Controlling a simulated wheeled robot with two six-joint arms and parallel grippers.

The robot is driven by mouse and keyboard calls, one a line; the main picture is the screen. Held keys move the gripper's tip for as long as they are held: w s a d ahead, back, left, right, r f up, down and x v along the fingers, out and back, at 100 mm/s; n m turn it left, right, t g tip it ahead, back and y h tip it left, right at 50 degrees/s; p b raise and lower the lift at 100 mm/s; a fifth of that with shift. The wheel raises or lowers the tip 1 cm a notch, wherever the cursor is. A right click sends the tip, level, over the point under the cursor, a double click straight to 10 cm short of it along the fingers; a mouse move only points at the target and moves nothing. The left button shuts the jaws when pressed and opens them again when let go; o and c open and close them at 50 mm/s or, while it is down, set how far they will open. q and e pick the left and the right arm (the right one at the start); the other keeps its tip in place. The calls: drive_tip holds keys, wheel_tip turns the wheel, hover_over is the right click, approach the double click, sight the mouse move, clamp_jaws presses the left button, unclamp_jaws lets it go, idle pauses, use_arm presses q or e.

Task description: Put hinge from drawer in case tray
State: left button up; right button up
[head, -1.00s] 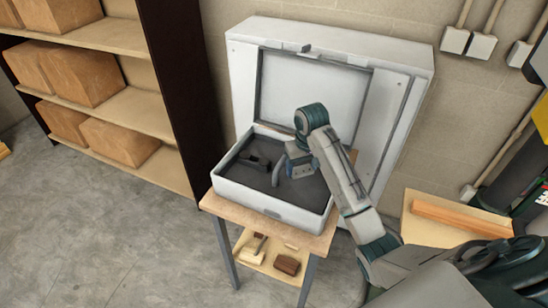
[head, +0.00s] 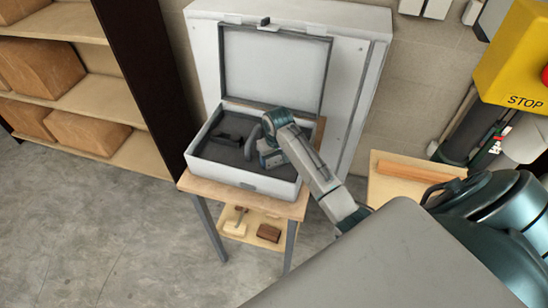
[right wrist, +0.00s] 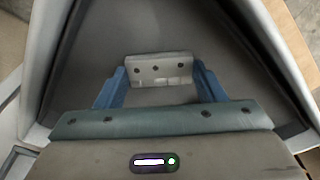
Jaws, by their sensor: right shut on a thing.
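The case (head: 207,133) stands open on a small wooden table, its lid upright behind. Its grey-lined tray holds dark tool-like shapes on the left. My right gripper (head: 270,160) is down inside the right part of the tray. In the right wrist view its blue fingers (right wrist: 160,92) are shut on the hinge (right wrist: 158,70), a pale grey metal plate with several holes. The hinge is low over the dark tray floor; I cannot tell whether it touches it. In the head view the hinge is mostly hidden by the gripper. My left gripper is not in view.
The wooden table (head: 205,189) has a lower shelf with a brush-like tool and a brown block. Shelves with boxes (head: 85,134) stand at left. A wooden bar (head: 415,171) lies on a surface at right. A yellow stop box (head: 515,60) is at upper right.

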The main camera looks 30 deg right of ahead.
sight(275, 164)
drive_tip(key=o, duration=1)
drive_tip(key=shift+f, duration=0.15)
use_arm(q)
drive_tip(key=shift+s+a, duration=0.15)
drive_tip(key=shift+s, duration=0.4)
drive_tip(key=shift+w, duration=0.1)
use_arm(e)
drive_tip(key=shift+r, duration=0.35)
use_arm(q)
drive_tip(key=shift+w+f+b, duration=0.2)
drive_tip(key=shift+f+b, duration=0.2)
use_arm(e)
drive_tip(key=shift+s+a+r, duration=0.1)
drive_tip(key=shift+s+r, duration=0.15)
drive_tip(key=shift+r, duration=1.7)
drive_tip(key=shift+s+r, duration=0.25)
drive_tip(key=shift+r, duration=1.7)
drive_tip(key=shift+s+a+r, duration=0.1)
drive_tip(key=shift+s+r, duration=0.15)
drive_tip(key=shift+r, duration=1.7)
drive_tip(key=shift+f, duration=0.1)
